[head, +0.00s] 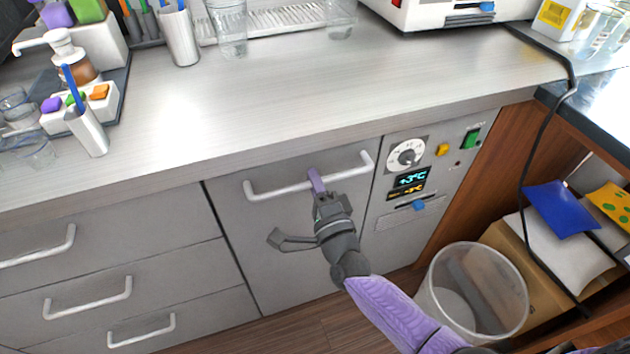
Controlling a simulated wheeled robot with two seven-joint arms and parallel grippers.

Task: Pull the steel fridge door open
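The steel fridge door (270,235) is a flat grey panel under the counter, left of a control panel. It looks shut, flush with the drawer fronts beside it. Its pale bar handle (280,189) runs across the top of the door, tilted slightly up to the right. My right gripper (316,181) is at the middle of this handle, with a purple fingertip overlapping the bar. The fingers are seen nearly end-on, so whether they are closed around the bar cannot be told. My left gripper is not in view.
The control panel (400,225) has a dial, displays and switches. Grey drawers (100,270) are at the left. A clear bin (475,295) stands on the floor at the right, beside a cardboard box (535,275). Cups and tools crowd the back and left of the counter (290,105).

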